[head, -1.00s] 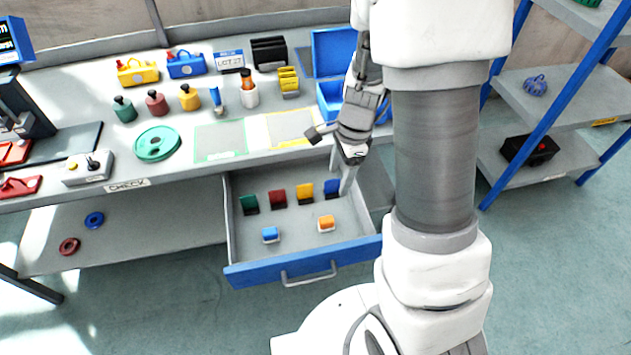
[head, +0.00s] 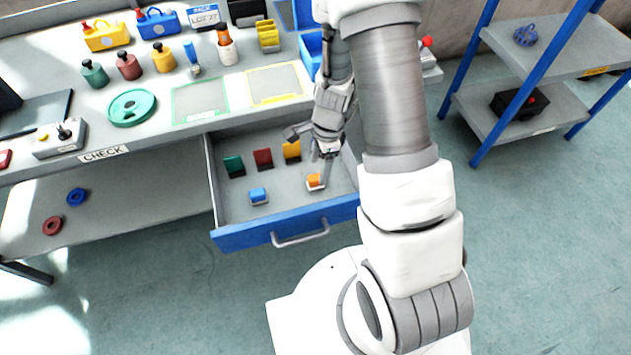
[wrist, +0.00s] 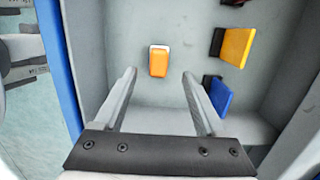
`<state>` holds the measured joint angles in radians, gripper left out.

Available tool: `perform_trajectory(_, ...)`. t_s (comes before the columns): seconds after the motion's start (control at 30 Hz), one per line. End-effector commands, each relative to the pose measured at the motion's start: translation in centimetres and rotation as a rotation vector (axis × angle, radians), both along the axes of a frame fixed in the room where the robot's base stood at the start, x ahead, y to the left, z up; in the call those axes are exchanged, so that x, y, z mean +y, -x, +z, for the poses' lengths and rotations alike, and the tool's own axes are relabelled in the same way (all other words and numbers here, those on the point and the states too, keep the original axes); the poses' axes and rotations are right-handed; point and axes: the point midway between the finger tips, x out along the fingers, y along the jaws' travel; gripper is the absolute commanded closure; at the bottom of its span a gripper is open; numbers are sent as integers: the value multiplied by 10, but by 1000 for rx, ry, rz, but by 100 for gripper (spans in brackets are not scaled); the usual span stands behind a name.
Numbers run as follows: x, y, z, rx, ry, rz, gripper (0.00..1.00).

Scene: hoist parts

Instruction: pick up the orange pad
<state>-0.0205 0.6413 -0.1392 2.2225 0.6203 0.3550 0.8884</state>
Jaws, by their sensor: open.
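The orange pad (head: 314,181) is a small orange block with a white edge, lying on the floor of the open drawer, near its front right. In the wrist view the orange pad (wrist: 159,61) lies ahead of the fingertips, roughly in line with the gap between them. My gripper (head: 327,165) is over the right part of the drawer, close to the pad. In the wrist view my gripper (wrist: 160,75) has its two fingers spread with nothing between them. Whether a fingertip touches the pad cannot be told.
The drawer (head: 228,238) has raised walls around the pad. A blue pad (head: 258,195) lies to its left. Green (head: 233,165), red (head: 263,158) and yellow (head: 292,150) pieces stand behind; a blue piece (wrist: 217,95) shows in the wrist view. Bare drawer floor surrounds the orange pad.

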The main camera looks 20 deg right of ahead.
Motion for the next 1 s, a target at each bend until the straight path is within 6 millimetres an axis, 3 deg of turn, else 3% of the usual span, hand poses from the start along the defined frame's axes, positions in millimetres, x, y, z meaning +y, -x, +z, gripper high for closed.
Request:
perform_trajectory(0.3, 10, 3, -45, 2, 0, 0, 28)
perform_trajectory(0.57, 11, 2, -47, 1, 0, 1, 28)
perform_trajectory(0.9, 11, 2, -46, 1, 0, 1, 89)
perform_trajectory(0.97, 11, 2, -46, 1, 0, 1, 100)
perform_trajectory(1.0, 11, 2, -46, 1, 0, 1, 100)
